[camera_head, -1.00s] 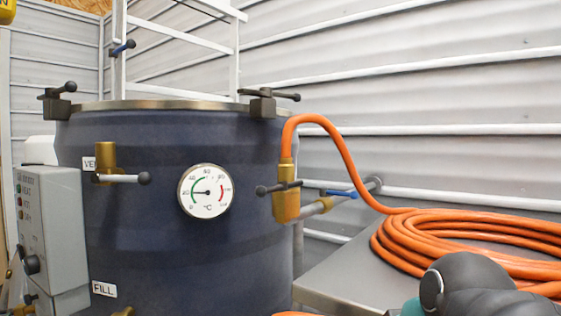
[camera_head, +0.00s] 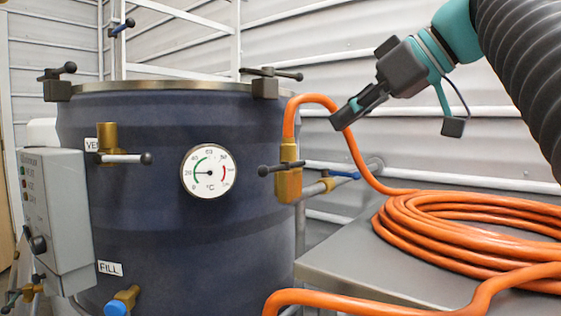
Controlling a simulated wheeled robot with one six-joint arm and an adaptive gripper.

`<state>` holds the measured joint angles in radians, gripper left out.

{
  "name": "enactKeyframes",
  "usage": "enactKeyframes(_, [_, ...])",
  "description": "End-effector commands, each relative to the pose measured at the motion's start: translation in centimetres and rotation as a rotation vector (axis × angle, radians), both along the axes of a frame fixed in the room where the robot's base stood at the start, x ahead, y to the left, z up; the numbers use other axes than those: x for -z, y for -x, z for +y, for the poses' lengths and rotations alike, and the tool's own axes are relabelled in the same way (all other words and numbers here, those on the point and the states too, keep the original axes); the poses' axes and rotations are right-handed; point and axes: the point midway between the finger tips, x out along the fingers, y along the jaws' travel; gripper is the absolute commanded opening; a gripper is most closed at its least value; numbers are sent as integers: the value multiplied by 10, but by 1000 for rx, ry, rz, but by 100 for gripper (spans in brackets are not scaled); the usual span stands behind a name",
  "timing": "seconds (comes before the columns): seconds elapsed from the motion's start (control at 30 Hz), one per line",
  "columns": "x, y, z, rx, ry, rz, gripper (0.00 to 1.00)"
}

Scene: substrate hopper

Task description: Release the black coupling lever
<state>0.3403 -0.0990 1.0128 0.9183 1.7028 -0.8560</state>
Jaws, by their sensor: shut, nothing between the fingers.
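The black coupling lever (camera_head: 268,169) lies roughly level across the front of the brass coupling (camera_head: 289,184), its ball end pointing left. The orange hose (camera_head: 311,99) rises out of the top of the coupling and arches to the right. My gripper (camera_head: 340,120) is shut and empty, above and to the right of the coupling. Its tips point down-left and overlap the hose in the picture. I cannot tell whether they touch it. The gripper is apart from the lever.
The dark blue tank (camera_head: 160,222) carries a dial thermometer (camera_head: 208,171) and dark clamps (camera_head: 265,86) at its rim. A blue-handled valve (camera_head: 344,175) sits right of the coupling. The coiled hose (camera_head: 450,222) lies on a metal table (camera_head: 340,255). Ribbed walls stand behind.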

Motion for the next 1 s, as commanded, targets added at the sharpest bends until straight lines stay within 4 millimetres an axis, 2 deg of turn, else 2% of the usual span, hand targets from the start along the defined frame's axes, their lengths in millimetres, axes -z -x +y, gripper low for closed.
enactKeyframes(0.47, [2, -3, 4, -4, 0, -4, 0])
enactKeyframes(0.67, [16, -14, 21, -7, 1, -2, 0])
enactKeyframes(1.0, [51, -46, 61, -7, -1, -1, 0])
